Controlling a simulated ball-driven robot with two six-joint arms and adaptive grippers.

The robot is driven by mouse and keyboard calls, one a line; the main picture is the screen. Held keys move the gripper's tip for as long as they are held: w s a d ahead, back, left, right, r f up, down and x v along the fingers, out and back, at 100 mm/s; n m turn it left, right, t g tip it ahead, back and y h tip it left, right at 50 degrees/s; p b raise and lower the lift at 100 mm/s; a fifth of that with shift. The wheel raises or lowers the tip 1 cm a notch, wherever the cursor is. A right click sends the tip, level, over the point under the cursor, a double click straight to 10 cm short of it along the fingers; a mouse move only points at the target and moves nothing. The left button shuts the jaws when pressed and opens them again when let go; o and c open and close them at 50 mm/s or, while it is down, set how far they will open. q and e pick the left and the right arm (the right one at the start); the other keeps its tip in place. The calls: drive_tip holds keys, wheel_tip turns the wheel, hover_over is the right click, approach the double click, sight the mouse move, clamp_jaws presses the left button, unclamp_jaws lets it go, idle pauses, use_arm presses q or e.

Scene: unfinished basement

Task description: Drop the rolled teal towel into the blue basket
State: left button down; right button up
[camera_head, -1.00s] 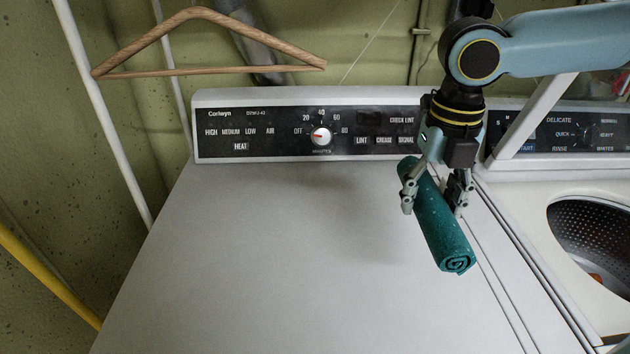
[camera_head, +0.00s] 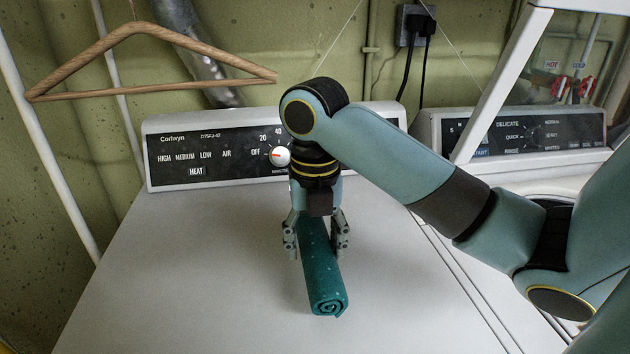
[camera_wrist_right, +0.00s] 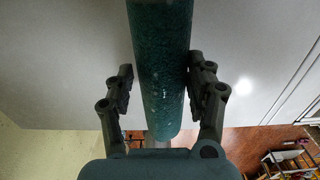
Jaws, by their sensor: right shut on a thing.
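The rolled teal towel (camera_head: 326,284) is in my right gripper (camera_head: 316,236), above the top of the white dryer (camera_head: 200,270). One finger lies on each side of the roll, and its spiral end points toward the camera. I cannot tell whether the towel touches the dryer top. In the right wrist view the towel (camera_wrist_right: 162,70) runs between the two fingers (camera_wrist_right: 160,92). The blue basket does not show in either view. My left gripper is out of view.
The dryer's control panel (camera_head: 205,155) stands along its back edge. A washer with its panel (camera_head: 530,132) and raised lid is at the right. A wooden hanger (camera_head: 150,90) hangs at the back left. The dryer's left half is clear. A small cluttered rack (camera_wrist_right: 290,160) shows in the wrist view.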

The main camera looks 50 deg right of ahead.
sight(316, 238)
drive_tip(key=shift+f, duration=1.9)
drive_tip(key=o, duration=1.2)
drive_tip(key=shift+f, duration=0.1)
wheel_tip(316, 238, up, 5)
drive_tip(key=shift+r, duration=0.1)
wheel_tip(316, 238, up, 6)
drive_tip(key=p, duration=0.6)
drive_tip(key=shift+r+p, duration=0.5)
drive_tip(key=shift+s, duration=0.1)
